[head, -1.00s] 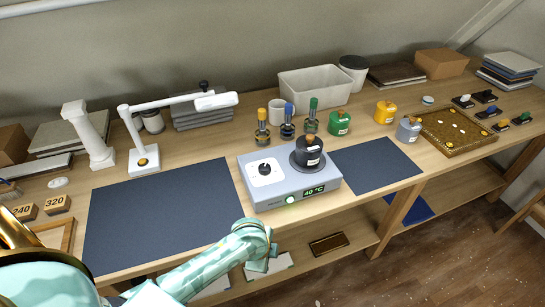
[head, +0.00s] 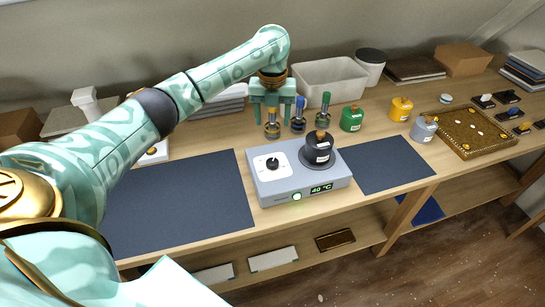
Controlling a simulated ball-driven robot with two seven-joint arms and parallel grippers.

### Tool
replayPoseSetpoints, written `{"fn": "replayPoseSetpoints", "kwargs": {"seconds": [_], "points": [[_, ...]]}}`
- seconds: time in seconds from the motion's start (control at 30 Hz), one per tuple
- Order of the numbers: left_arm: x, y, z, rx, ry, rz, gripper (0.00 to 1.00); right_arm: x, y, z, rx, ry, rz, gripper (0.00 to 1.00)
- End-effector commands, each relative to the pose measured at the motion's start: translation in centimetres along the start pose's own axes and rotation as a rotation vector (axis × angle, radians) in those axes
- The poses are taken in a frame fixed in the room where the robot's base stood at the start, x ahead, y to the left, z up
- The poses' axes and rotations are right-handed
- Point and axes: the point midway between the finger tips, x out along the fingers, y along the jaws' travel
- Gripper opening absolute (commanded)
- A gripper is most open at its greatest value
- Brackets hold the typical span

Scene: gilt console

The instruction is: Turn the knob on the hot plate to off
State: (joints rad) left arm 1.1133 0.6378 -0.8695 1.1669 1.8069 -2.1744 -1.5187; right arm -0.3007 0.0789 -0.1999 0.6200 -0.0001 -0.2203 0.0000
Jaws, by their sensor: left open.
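The grey hot plate (head: 285,189) stands on the wooden bench between two dark mats. Its black knob (head: 272,164) sits on a white dial panel on the left of its top. Its front display reads 40 °C beside a lit green spot. A black pot with a label (head: 318,149) stands on the round plate at the right of its top. My left gripper (head: 273,118) is open and points down, behind and above the knob. It is in front of the row of small bottles and partly hides the yellow-topped one. My right gripper is not in view.
Small bottles with blue (head: 298,115) and green (head: 323,110) tops stand close to the gripper. A green pot (head: 352,118) is to their right, and a white bin (head: 330,79) is behind. The left dark mat (head: 185,205) is bare where it shows.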

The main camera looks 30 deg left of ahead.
Motion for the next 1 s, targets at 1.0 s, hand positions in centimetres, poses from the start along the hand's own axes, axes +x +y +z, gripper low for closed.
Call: {"fn": "replayPoseSetpoints", "kwargs": {"seconds": [1.0], "points": [[16.0, 0.0, 0.0, 0.006, 0.003, -0.003, 0.57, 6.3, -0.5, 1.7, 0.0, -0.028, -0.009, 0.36]]}}
